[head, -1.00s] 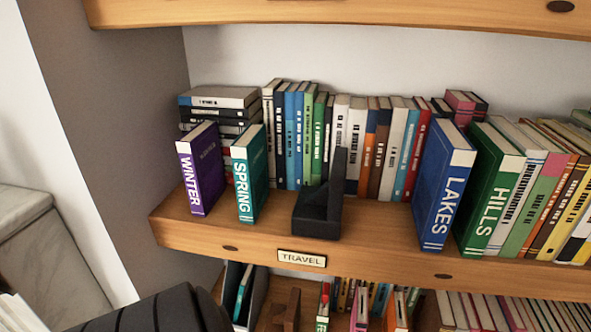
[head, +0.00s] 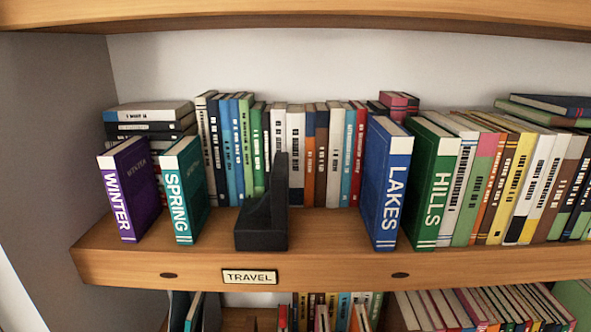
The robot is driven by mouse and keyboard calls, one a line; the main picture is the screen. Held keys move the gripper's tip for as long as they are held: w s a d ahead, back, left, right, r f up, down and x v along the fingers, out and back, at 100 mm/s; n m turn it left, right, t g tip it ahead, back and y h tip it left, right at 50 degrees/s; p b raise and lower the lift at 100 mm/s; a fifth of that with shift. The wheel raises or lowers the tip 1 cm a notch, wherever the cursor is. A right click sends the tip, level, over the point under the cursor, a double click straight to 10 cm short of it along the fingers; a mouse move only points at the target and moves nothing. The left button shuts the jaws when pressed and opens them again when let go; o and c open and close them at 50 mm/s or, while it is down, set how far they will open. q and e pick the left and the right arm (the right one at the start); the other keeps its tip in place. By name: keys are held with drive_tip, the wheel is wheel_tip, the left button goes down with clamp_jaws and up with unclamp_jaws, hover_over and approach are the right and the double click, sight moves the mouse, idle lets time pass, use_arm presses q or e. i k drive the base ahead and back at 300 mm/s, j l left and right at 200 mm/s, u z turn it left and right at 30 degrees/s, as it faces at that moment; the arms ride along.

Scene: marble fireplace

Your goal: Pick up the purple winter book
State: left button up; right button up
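The purple winter book (head: 130,192) stands upright at the left end of the wooden shelf labelled TRAVEL. Its spine with white letters faces me, near the shelf's front edge. The teal spring book (head: 184,192) stands just to its right, with a narrow gap between them at the front. Neither of my grippers shows in the head view.
A black bookend (head: 264,215) stands right of the spring book. The blue lakes book (head: 388,185) and green hills book (head: 431,185) are farther right. Stacked books (head: 149,115) lie behind the winter book. An upper shelf (head: 300,14) runs above. Shelf left of the winter book is bare.

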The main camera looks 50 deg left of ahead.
sight(127, 169)
drive_tip(key=u, duration=2.55)
